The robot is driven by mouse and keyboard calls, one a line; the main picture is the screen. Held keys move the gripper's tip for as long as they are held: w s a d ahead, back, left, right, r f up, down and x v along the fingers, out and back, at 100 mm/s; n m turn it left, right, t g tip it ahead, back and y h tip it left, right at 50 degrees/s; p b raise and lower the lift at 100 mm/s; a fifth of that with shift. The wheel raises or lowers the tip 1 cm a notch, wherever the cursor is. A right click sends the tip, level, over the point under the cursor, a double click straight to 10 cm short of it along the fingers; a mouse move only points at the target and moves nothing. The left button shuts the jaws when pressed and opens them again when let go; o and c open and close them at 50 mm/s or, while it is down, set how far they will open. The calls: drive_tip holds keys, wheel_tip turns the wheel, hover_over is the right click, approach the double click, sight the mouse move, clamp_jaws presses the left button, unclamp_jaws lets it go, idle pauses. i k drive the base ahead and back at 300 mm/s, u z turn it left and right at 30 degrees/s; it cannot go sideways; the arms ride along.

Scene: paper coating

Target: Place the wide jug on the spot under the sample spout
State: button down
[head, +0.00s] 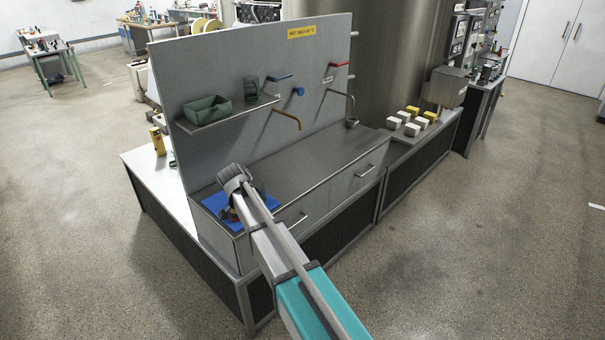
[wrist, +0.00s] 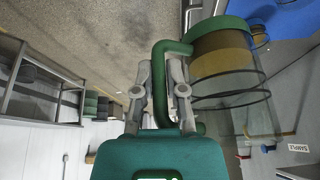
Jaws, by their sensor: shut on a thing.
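My gripper (wrist: 163,75) is shut on the green handle of the wide jug (wrist: 228,98), which has a clear body and green rim. In the head view my gripper (head: 236,182) is at the near left end of the counter, over the blue mat (head: 213,202), and mostly hides the jug. On the panel are a yellow spout (head: 287,117) and a grey spout (head: 341,94) with a red lever (head: 339,64) above. A SAMPLE label (wrist: 299,147) shows in the wrist view. I cannot read the small labels in the head view, so the sample spout is not certain.
A shelf (head: 225,118) on the panel holds a green bin (head: 207,111) and a dark green jug (head: 251,89). White and yellow blocks (head: 411,129) sit on the lower bench farther right.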

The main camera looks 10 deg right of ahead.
sight(304, 168)
drive_tip(key=k, duration=0.1)
drive_tip(key=z, duration=0.1)
drive_tip(key=i, duration=1.15)
drive_tip(key=z, duration=0.55)
